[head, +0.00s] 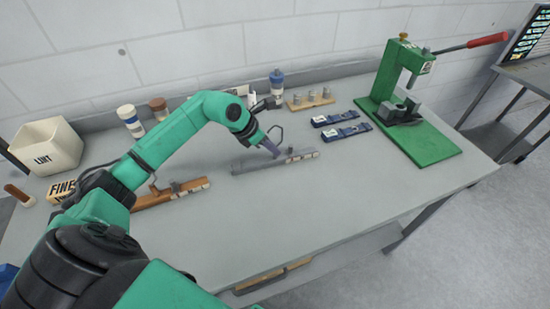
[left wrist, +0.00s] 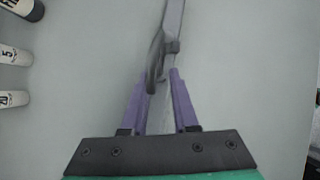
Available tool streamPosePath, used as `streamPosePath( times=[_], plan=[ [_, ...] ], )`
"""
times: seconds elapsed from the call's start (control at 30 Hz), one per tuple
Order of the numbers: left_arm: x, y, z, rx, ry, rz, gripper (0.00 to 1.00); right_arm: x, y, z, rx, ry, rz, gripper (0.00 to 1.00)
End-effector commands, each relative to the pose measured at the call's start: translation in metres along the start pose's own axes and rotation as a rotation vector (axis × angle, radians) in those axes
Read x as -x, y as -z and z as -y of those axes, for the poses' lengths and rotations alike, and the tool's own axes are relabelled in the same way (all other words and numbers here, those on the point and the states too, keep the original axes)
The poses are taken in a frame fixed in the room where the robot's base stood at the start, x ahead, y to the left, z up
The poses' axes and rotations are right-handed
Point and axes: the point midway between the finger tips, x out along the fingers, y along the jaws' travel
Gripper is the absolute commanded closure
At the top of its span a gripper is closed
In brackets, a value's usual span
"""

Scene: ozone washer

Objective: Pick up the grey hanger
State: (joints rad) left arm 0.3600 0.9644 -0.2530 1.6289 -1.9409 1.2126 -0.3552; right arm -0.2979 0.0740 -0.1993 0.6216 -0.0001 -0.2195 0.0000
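The grey hanger is a long grey bar (head: 245,165) with small pale labels at its right end and a dark hook standing up from it. It lies on the table near the middle in the head view. My left gripper (head: 273,148) is low over the bar, right of its middle. In the left wrist view, the purple fingers (left wrist: 161,80) stand apart on either side of the grey hanger (left wrist: 174,25), with a gap visible between them. I cannot tell whether the tips touch it. My right gripper is not in view.
A brown hanger-like bar (head: 155,199) lies to the left, partly behind my arm. A green press (head: 430,145) stands at the right, beside two blue items (head: 348,131). Bottles (head: 277,83), a wooden peg block (head: 310,101) and a LINT bin (head: 45,146) line the back.

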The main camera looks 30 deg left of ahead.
Motion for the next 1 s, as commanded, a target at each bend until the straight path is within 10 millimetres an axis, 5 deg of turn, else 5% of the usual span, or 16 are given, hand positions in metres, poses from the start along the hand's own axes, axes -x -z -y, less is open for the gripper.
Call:
streamPosePath(
  times=[1.0],
  plan=[
    [0.0009,-0.0006,-0.0002,0.001,0.000,0.001,1.00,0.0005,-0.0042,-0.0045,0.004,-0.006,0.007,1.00]
  ],
)
